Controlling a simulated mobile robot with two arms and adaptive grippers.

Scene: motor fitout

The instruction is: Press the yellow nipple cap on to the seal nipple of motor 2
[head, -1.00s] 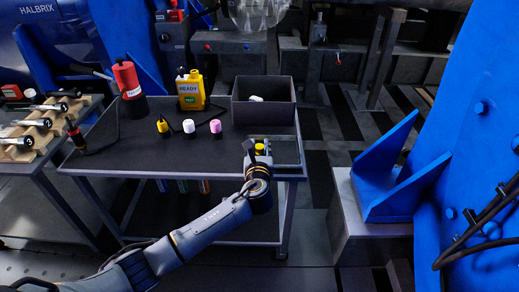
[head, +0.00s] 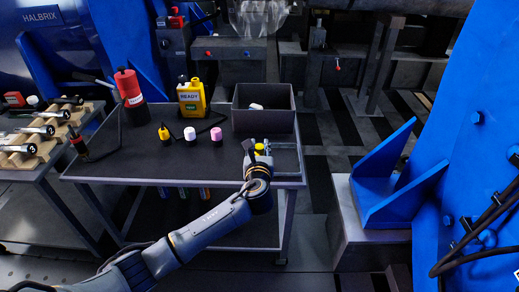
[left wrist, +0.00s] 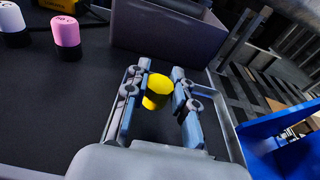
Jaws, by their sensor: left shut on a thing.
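My left gripper (head: 258,152) is over the right front corner of the dark table (head: 120,163). Its fingers (left wrist: 160,100) are shut on a small round yellow cap (left wrist: 157,92), which also shows in the head view (head: 259,148). The cap sits between the fingertips, at or just above a shallow metal-rimmed tray (head: 288,146). I cannot tell whether it touches the tray. My right gripper is not in view. No seal nipple can be made out, and no motor is clearly marked as motor 2.
Yellow (head: 163,132), white (head: 189,133) and pink (head: 216,133) small pieces stand on the table. Behind are a red canister (head: 130,88), a yellow bottle (head: 191,98) and a dark bin (head: 263,122). Blue steelwork (head: 470,150) and a blue bracket (head: 385,190) stand at right.

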